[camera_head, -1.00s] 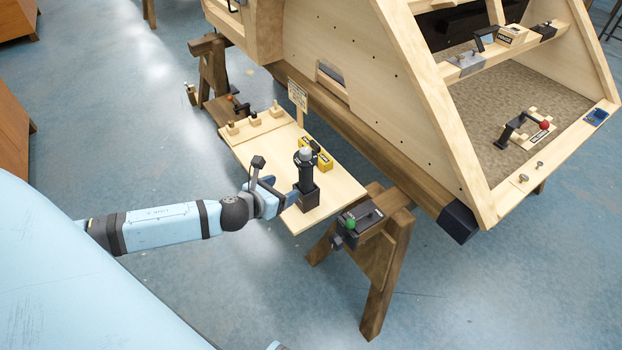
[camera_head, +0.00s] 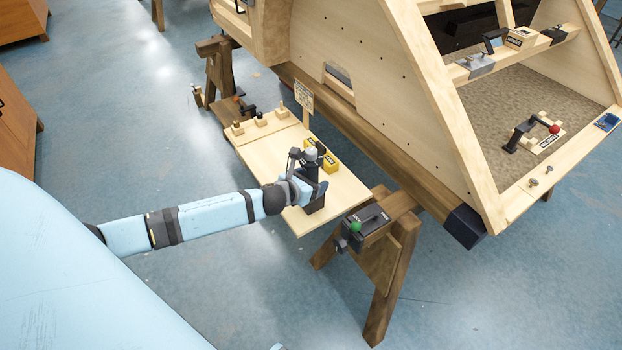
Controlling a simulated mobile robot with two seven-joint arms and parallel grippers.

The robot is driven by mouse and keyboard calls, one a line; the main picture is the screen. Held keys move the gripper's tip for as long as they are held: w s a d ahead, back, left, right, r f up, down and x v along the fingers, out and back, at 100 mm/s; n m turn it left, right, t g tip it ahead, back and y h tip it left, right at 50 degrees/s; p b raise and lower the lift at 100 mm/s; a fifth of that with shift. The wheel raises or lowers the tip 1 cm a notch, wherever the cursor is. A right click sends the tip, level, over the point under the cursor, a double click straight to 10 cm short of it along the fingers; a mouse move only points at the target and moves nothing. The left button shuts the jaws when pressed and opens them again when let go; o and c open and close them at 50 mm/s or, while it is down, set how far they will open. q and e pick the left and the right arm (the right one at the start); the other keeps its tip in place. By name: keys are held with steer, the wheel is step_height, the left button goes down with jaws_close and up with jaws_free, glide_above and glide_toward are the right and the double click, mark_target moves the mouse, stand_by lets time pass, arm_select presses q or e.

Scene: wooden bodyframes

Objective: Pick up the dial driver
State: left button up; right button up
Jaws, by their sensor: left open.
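The dial driver appears to be the black upright tool (camera_head: 312,157) with a pale grey top. It stands in a dark block (camera_head: 315,206) near the front end of the light wooden board. My left gripper (camera_head: 314,190) is at the tool's lower body, with its blue fingers open and reaching beside it. The wrist hides part of the tool, and I cannot tell whether the fingers touch it. My right gripper is not in view.
A yellow box (camera_head: 329,159) sits just behind the tool. A black box with a green knob (camera_head: 363,222) rests on the sawhorse at right. The wooden frame rises behind.

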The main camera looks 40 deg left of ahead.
arm_select(q)
steer(key=c, duration=1.1)
steer(key=shift+c, duration=0.2)
steer(key=shift+r, duration=0.1)
steer(key=shift+r, duration=0.15)
step_height(320, 180, up, 19)
steer(key=p, duration=0.5)
steer(key=shift+w, duration=0.1)
step_height(320, 180, up, 11)
steer(key=p, duration=1.1)
steer(key=shift+p, duration=0.3)
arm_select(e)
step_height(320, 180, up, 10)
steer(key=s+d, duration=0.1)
